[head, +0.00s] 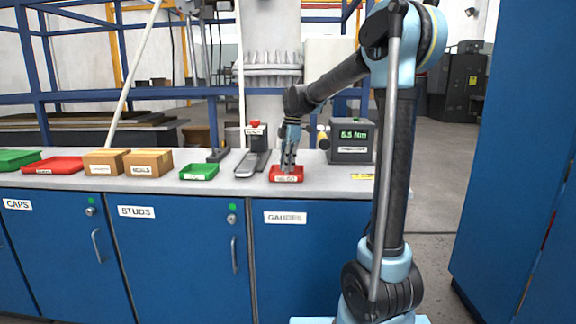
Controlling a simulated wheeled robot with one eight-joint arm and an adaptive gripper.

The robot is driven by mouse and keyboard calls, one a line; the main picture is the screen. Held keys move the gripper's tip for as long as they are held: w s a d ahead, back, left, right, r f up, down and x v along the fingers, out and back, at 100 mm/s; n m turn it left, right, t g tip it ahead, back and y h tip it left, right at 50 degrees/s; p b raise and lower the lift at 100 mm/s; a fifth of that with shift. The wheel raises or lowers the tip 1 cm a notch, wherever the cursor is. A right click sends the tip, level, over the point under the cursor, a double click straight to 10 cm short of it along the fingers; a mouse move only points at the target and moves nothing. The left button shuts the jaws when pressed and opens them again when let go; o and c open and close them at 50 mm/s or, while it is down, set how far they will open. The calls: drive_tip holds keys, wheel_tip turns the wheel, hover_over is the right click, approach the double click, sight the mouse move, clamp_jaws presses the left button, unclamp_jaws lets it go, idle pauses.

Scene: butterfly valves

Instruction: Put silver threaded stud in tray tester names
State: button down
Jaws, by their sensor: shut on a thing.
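My gripper (288,165) points down at the small red tray (286,178) on the bench, its fingertips at or just above the tray's opening. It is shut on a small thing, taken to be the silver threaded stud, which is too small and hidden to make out. The red tray's front label seems to read NO GO. A small green tray (199,173) stands to the left, its label too small to read. The tester's dark display box (352,142) stands right of my gripper and shows green digits like 5.5 Nm.
Two cardboard boxes (148,162), a larger red tray (53,165) and a green tray (17,158) are farther left. Blue cabinets (180,255) are below.

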drive_tip(key=c, duration=1.7)
unclamp_jaws()
drive_tip(key=shift+f, duration=0.1)
drive_tip(key=shift+o, duration=0.2)
wheel_tip(320, 180, up, 13)
drive_tip(key=d, duration=0.1)
drive_tip(key=s+d+f+m+t, duration=0.1)
drive_tip(key=s+d+f+m, duration=0.45)
drive_tip(key=s, duration=0.25)
drive_tip(key=s+d+f+m, duration=0.4)
drive_tip(key=s+d+m, duration=0.1)
drive_tip(key=s+d, duration=0.2)
drive_tip(key=s+d+f+m, duration=0.2)
drive_tip(key=s+f+m, duration=0.1)
drive_tip(key=s+f, duration=0.3)
drive_tip(key=s+d+f+m+t+h, duration=0.1)
drive_tip(key=s+d+f+m, duration=0.2)
drive_tip(key=f, duration=0.4)
drive_tip(key=s+d+f+m, duration=0.3)
drive_tip(key=s+f+m, duration=0.2)
drive_tip(key=s+f, duration=0.2)
drive_tip(key=shift+s+f+t, duration=0.35)
drive_tip(key=shift+s+t, duration=0.05)
drive_tip(key=shift+s, duration=0.4)
drive_tip(key=shift+m, duration=0.25)
